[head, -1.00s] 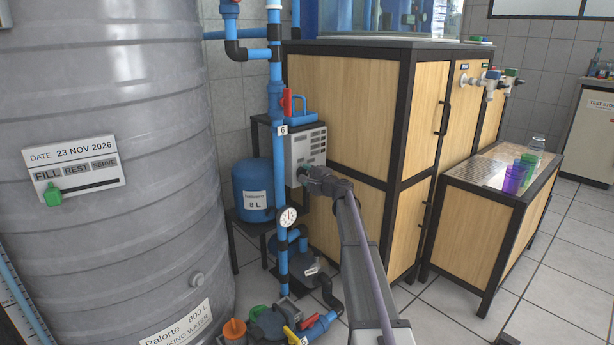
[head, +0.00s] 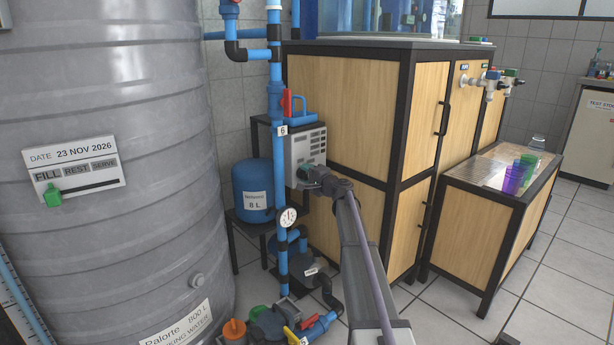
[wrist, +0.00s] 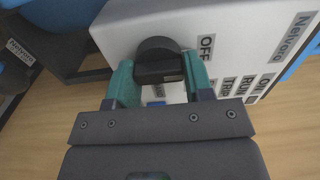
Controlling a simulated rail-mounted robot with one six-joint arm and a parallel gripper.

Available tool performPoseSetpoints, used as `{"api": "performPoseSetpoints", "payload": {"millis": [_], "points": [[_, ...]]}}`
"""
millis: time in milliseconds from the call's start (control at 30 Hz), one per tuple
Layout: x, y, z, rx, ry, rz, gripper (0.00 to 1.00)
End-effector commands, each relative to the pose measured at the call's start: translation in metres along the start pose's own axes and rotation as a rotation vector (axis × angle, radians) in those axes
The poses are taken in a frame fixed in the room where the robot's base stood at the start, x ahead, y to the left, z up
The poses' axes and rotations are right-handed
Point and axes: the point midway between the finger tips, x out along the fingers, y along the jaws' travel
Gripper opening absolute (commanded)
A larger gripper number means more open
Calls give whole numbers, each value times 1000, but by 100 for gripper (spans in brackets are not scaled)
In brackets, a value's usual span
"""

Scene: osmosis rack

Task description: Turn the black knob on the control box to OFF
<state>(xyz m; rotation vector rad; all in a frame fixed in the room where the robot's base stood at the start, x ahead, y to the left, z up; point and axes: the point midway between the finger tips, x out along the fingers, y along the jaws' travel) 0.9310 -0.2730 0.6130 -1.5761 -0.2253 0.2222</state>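The control box (head: 310,148) is a pale grey box beside the blue pipe, and its labelled face fills the upper part of the wrist view (wrist: 232,20). The black knob (wrist: 158,58) sits on that face between my gripper's two teal fingers, with the OFF label (wrist: 207,46) just to its right. My gripper (wrist: 160,80) has one finger against each side of the knob and appears shut on it. In the head view my gripper (head: 314,177) is at the box's lower front, where the knob is hidden. The knob's pointer mark cannot be made out.
The blue pipe (head: 281,190) with a gauge (head: 288,217) and the blue tank (head: 252,190) stand left of the box. A wooden cabinet (head: 345,120) stands close on the right. More labels, including RUN and TRIP, lie along the box face.

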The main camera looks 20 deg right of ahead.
Motion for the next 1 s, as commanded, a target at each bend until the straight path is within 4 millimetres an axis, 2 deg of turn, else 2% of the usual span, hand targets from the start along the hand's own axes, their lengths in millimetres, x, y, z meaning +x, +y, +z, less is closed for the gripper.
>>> {"api": "performPoseSetpoints", "payload": {"millis": [33, 233, 467, 567, 667, 900, 1000], "points": [[0, 0, 0, 0, 0, 0, 52], [0, 0, 0, 1, 0, 0, 71], [-1, 0, 0, 1, 0, 0, 71], [-8, 0, 0, 2, 1, 0, 71], [-25, 0, 1, 1, 2, 0, 71], [-85, 0, 2, 1, 2, 0, 71], [-102, 0, 1, 1, 1, 0, 71]]}}
